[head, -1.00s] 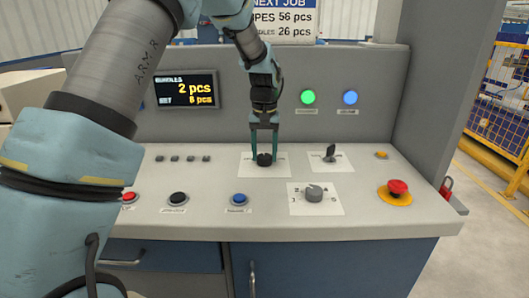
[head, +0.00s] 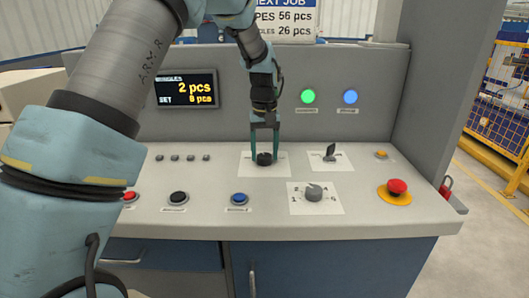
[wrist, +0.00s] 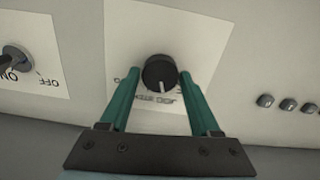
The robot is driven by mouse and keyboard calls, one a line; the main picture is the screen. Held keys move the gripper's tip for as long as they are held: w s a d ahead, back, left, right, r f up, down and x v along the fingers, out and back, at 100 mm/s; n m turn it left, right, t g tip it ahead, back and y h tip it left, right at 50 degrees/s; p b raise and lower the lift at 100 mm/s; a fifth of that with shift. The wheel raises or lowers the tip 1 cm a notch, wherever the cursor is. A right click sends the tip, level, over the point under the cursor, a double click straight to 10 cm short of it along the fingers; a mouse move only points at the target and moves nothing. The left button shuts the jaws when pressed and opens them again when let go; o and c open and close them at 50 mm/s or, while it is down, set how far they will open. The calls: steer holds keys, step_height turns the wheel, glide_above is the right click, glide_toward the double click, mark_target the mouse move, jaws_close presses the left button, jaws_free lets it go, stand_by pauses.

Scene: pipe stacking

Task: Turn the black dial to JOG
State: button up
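The black dial (head: 264,159) sits on a white label plate (head: 281,168) in the upper middle of the console. In the wrist view the dial (wrist: 159,72) has a white pointer line aimed down the picture, toward the label lettering. The lettering is upside down and partly hard to read, so I cannot tell exactly which word the line meets. My gripper (head: 264,152) reaches down over the dial with one green finger on each side. In the wrist view my gripper (wrist: 159,77) is open, and a small gap shows between each fingertip and the dial.
A lever switch (head: 330,152) marked ON and OFF stands right of the dial. A grey numbered knob (head: 313,193) is in front of it. A red emergency button (head: 397,188) is at far right. A blue button (head: 239,199) and small buttons (head: 183,158) are left.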

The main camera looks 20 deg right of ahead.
mark_target(264, 155)
steer(key=o, duration=0.3)
step_height(264, 155, up, 11)
steer(key=shift+f+b, duration=0.1)
steer(key=shift+b, duration=0.9)
steer(key=s+a+f, duration=0.1)
steer(key=a+f, duration=0.1)
steer(key=a, duration=0.8)
steer(key=s+a+f+n, duration=0.1)
steer(key=s+a+f, duration=0.1)
steer(key=a, duration=0.8)
steer(key=s+a+f+n+t, duration=0.1)
steer(key=s+a+f, duration=0.1)
steer(key=a, duration=0.8)
steer(key=shift+a+f, duration=0.4)
steer(key=shift+f, duration=0.15)
steer(key=shift+n+t, duration=0.3)
steer(key=shift+n, duration=0.1)
steer(key=s+a, duration=0.2)
steer(key=s+a+f, duration=0.1)
steer(key=s+a, duration=0.1)
steer(key=s+a+f, duration=0.1)
steer(key=s+a, duration=0.1)
steer(key=shift+s+f, duration=0.1)
steer(key=shift+f, duration=0.15)
